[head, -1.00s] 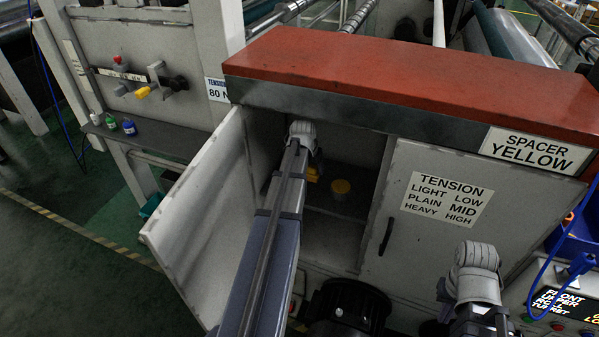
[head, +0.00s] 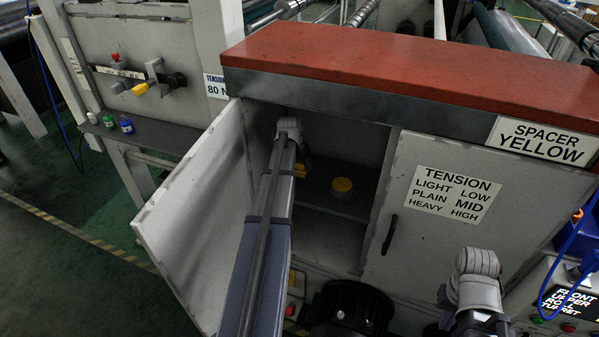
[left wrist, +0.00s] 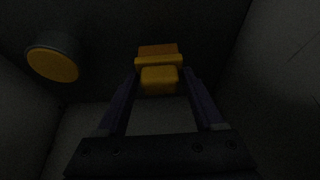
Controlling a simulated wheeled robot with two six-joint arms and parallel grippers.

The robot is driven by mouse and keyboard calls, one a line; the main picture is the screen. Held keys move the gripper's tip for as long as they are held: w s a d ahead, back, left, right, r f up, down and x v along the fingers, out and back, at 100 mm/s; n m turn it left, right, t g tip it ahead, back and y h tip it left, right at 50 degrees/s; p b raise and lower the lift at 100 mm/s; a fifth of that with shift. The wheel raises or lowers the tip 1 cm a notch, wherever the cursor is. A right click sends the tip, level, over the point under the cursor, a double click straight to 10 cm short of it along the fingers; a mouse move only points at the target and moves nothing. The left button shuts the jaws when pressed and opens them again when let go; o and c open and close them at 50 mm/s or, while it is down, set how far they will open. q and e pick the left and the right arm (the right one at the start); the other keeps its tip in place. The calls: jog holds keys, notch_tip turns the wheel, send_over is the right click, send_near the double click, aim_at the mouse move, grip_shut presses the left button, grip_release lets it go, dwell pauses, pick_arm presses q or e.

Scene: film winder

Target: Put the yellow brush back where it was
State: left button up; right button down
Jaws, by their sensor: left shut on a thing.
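The yellow brush (left wrist: 158,78) is between the two fingers of my left gripper (left wrist: 158,84) in the left wrist view, and the gripper is shut on it. In the head view my left arm reaches into the open cabinet, and a small yellow part of the brush (head: 300,171) shows beside the wrist. The gripper's fingers are mostly hidden there. A round yellow-topped container (head: 342,186) stands on the cabinet shelf to the right; it also shows in the left wrist view (left wrist: 53,65). My right arm's wrist shows at the lower right, but its fingers are not visible.
The left cabinet door (head: 190,215) stands open beside my left arm. The right door (head: 428,235) is shut, with a dark handle. The red top (head: 420,95) overhangs the opening. A dark motor (head: 350,308) sits below. Small bottles (head: 127,125) stand on a ledge at left.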

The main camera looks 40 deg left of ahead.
aim_at(299, 169)
pick_arm(q)
notch_tip(299, 169, down, 3)
jog(key=shift+b, duration=1)
jog(key=shift+w+a+f, duration=0.1)
jog(key=shift+a, duration=0.1)
jog(key=o, duration=1.2)
